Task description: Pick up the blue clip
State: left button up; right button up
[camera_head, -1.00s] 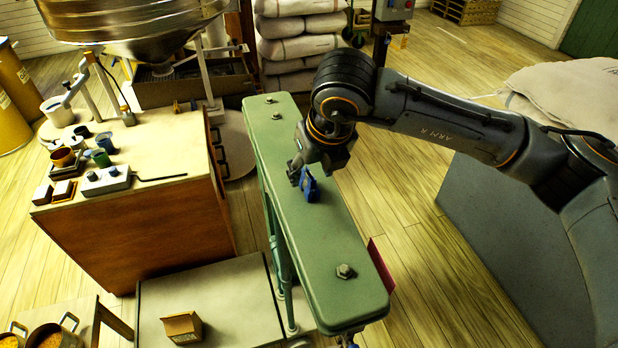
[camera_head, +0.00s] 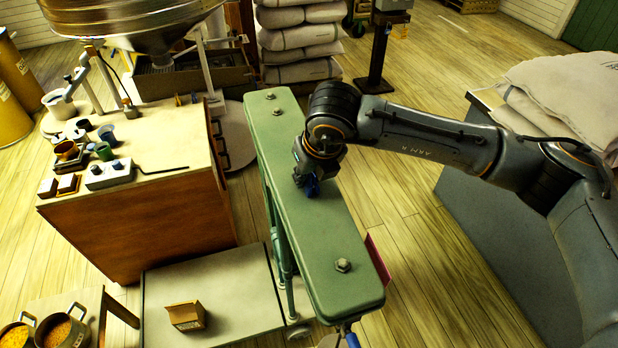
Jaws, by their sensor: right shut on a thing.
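The blue clip (camera_head: 312,188) is on the long green beam (camera_head: 335,225), near its middle. My right gripper (camera_head: 305,178) reaches down over it from the right and is shut on it. The gripper's fingers and wrist hide much of the clip, so only a small blue part shows. I cannot tell whether the clip still touches the green surface. My left gripper is not in view.
Bolts (camera_head: 343,265) stick up from the green beam. At left is a wooden bench (camera_head: 150,190) with cups and a grey switch box (camera_head: 108,174). A small cardboard box (camera_head: 186,315) sits on a low platform. Stacked sacks (camera_head: 300,40) stand behind.

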jog(key=shift+r+b, duration=0.3)
jog(key=shift+b, duration=0.1)
notch_tip(320, 180, up, 2)
jog(key=shift+a+r+b, duration=0.1)
jog(key=shift+r+b, duration=0.05)
jog(key=shift+b, duration=1.1)
jog(key=s+a+r+b, duration=0.5)
jog(key=s+a+r, duration=0.3)
jog(key=s+r, duration=0.2)
jog(key=shift+s, duration=0.75)
